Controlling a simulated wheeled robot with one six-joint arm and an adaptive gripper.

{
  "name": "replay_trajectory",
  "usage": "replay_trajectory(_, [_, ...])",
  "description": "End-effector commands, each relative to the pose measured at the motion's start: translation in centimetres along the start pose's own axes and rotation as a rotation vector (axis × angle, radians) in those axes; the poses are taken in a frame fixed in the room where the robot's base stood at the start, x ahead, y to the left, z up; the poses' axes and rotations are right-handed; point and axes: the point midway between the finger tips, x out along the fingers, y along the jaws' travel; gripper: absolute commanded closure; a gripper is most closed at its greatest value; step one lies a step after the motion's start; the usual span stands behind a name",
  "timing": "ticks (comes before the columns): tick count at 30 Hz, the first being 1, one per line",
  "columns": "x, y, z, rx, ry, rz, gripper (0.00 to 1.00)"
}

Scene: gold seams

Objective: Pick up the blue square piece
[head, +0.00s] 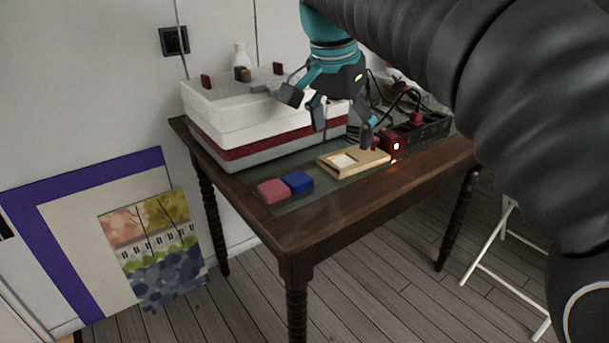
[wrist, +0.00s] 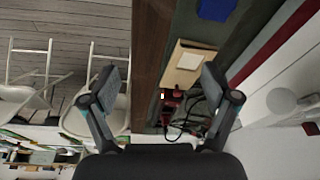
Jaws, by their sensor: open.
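The blue square piece (head: 298,181) lies on a dark green mat on the wooden table, right beside a pink-red square piece (head: 272,191). In the wrist view the blue piece (wrist: 217,9) shows at the top edge, partly cut off. My gripper (head: 330,115) is open and empty above the table, in front of the white box and to the right of the blue piece. In the wrist view its two fingers (wrist: 158,82) are spread wide, with nothing between them. A light wooden frame (head: 352,161) with a white centre lies on the mat below the gripper.
A white box (head: 205,118) with a red band and small objects on top stands at the table's back. A red block with a light (head: 391,144), cables and a dark power strip (head: 430,128) sit at the right. The table's front edge (head: 380,193) is clear.

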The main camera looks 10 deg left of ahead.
Motion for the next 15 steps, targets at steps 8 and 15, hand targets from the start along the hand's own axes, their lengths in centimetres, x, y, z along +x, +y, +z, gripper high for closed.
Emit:
replay_trajectory(8, [-1.7,-8.6,3.6,0.153,0.013,0.064,0.14])
replay_trajectory(15, [-1.3,-10.2,4.8,0.205,0.021,0.082,0.14])
